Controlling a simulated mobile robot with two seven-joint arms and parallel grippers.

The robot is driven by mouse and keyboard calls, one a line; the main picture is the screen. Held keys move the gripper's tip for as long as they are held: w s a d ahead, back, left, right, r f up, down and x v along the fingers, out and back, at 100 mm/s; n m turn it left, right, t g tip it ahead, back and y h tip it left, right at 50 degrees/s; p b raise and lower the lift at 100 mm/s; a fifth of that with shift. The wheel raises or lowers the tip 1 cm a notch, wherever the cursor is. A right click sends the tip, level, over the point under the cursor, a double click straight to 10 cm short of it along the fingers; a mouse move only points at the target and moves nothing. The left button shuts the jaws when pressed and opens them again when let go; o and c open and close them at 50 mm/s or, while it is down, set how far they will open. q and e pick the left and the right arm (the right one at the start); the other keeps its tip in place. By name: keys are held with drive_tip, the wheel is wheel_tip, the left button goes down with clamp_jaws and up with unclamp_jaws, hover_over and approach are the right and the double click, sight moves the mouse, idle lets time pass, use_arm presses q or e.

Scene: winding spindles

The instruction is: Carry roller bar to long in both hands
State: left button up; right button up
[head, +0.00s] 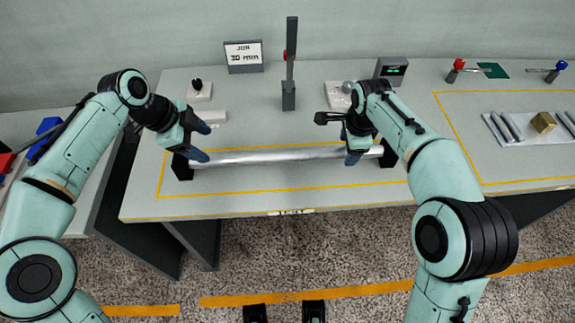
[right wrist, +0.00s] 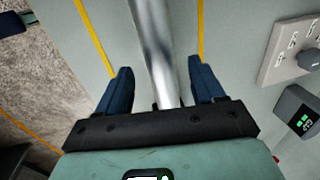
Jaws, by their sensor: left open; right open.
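The roller bar (head: 280,157) is a long silver cylinder lying level across the table, its ends at two black supports, the left one (head: 182,167) and the right one (head: 389,156). My left gripper (head: 203,142) is open at the bar's left end; whether its fingers straddle the bar is not clear. My right gripper (head: 349,146) is open near the bar's right end. In the right wrist view the bar (right wrist: 157,50) runs between the two spread blue fingers of that gripper (right wrist: 163,85), with a gap on each side. I cannot tell which place is called long.
A yellow outline surrounds the bar; a second outlined area (head: 437,95) lies at the right. There a pale tray (head: 492,127) holds grey bars and a gold block (head: 543,122). A dark upright post (head: 290,65), a sign (head: 243,56) and a display box (head: 391,71) stand at the back.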

wheel_tip(320, 180, up, 8)
drive_tip(key=s, duration=0.1)
drive_tip(key=shift+s+r, duration=0.15)
drive_tip(key=shift+s, duration=0.1)
idle(0.4)
